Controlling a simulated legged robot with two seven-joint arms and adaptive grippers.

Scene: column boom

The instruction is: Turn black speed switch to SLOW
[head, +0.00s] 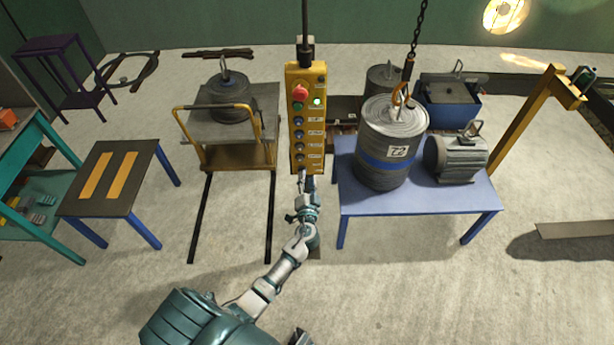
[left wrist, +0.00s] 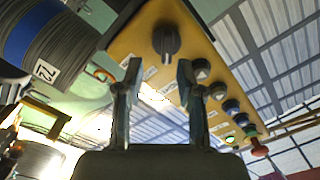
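The yellow control pendant (head: 293,110) hangs upright in the middle of the head view, with a red button at its top and a row of buttons below. The black speed switch (left wrist: 167,40) is a rotary knob at the pendant's near end in the left wrist view. I cannot read its setting. In the head view I cannot pick it out at the pendant's lower end. My left gripper (left wrist: 157,76) is open, its two fingers apart below the knob and nothing between them. In the head view the left gripper (head: 303,182) is just under the pendant.
A yellow-handled cart (head: 240,157) stands on rails at the left. The floor in front is clear.

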